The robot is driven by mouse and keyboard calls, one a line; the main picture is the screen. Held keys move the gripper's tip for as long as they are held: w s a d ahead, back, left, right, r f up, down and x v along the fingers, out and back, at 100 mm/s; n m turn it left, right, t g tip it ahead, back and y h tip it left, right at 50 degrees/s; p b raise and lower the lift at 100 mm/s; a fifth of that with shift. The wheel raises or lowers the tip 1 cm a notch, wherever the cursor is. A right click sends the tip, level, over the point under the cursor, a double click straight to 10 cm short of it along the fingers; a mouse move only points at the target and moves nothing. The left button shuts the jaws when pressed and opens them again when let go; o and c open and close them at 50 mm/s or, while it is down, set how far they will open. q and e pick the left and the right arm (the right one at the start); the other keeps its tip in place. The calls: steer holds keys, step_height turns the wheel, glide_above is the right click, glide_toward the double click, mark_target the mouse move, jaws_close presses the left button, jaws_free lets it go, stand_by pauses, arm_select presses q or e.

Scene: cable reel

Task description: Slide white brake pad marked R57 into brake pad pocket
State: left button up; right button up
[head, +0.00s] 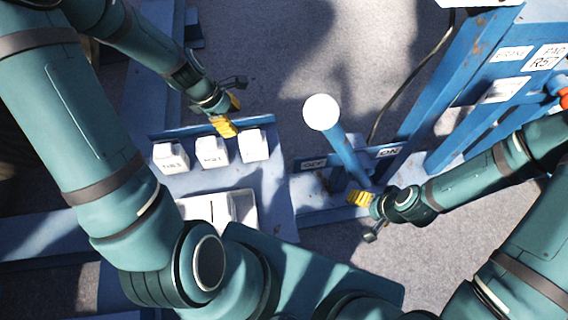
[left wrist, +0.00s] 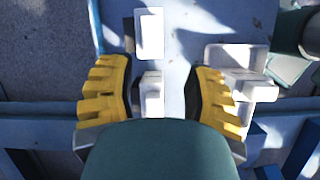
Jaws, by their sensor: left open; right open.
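Three white pads stand in a row on a blue shelf in the head view: the left pad (head: 171,158), the middle pad (head: 212,152) and the right pad (head: 254,146). Their markings are too small to read surely, so I cannot tell which is R57. A panel label (head: 544,61) at the upper right reads PAD R57; the pocket itself is not clear. My left gripper (head: 230,114) is open above the row, near the middle and right pads. In the left wrist view a white block (left wrist: 152,95) shows between its open yellow fingers, apparently not gripped. My right gripper (head: 361,199) is open beside a blue lever.
The blue lever (head: 347,155) has a white ball end (head: 321,112). A white tray (head: 247,212) stands in front of the pads. A blue frame (head: 440,90) with labels and a dark cable rises at the right. Grey floor lies between.

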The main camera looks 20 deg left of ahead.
arm_select(q)
steer(key=s+d+f+m, duration=0.2)
steer(key=d+f+m, duration=0.5)
steer(key=d+m, duration=0.3)
steer(key=s+d+f+m, duration=0.3)
steer(key=d+f+m, duration=0.4)
steer(key=d+m, duration=0.3)
steer(key=shift+s, duration=0.15)
steer(key=o, duration=0.5)
steer(key=shift+f+b, duration=0.35)
steer(key=shift+b, duration=0.2)
steer(key=shift+o, duration=1.1)
steer(key=shift+r, duration=0.1)
